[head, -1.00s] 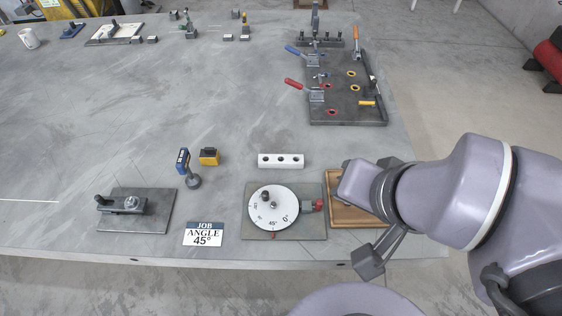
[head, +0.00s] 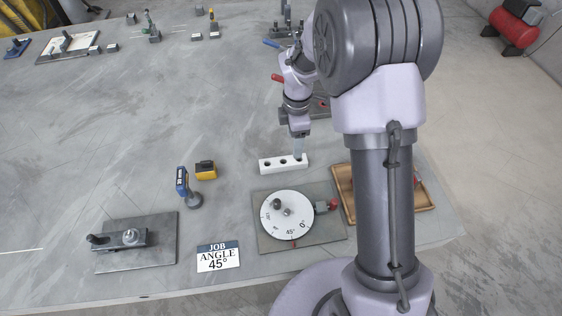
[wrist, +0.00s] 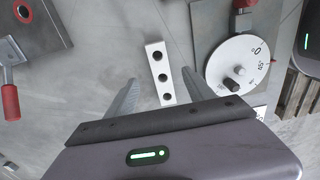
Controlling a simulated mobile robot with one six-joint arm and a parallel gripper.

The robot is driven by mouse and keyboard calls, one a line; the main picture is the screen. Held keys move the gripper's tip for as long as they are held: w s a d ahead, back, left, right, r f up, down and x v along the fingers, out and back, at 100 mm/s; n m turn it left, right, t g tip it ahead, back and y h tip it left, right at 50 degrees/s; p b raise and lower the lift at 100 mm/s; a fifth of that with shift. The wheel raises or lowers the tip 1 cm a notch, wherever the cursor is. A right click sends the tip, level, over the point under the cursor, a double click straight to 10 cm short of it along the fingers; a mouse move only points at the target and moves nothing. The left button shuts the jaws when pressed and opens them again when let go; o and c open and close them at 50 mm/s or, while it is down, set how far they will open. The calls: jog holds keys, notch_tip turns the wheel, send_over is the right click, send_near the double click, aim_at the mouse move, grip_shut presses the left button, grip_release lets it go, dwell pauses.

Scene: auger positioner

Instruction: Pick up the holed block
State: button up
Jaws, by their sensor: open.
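The holed block (head: 270,165) is a white bar with a row of three dark holes, lying on the grey table behind the round dial plate. It also shows in the wrist view (wrist: 157,62), between and beyond the two fingers. I cannot tell how far the fingertips are above the table.
The white dial (head: 288,210) with a black knob and red-tipped part stands just in front of the block. A wooden tray (head: 343,192) is at the right, partly behind my arm. A yellow box (head: 206,170) and a blue tool (head: 183,182) stand left. A "JOB ANGLE 45°" sign (head: 218,256) lies in front.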

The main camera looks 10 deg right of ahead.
notch_tip(320, 180, down, 10)
jog(key=b, duration=0.4)
jog(key=shift+r+b, duration=0.15)
jog(key=shift+b, duration=0.15)
jog(key=shift+r, duration=0.2)
grip_shut()
jog(key=shift+w, duration=0.1)
dwell(0.6)
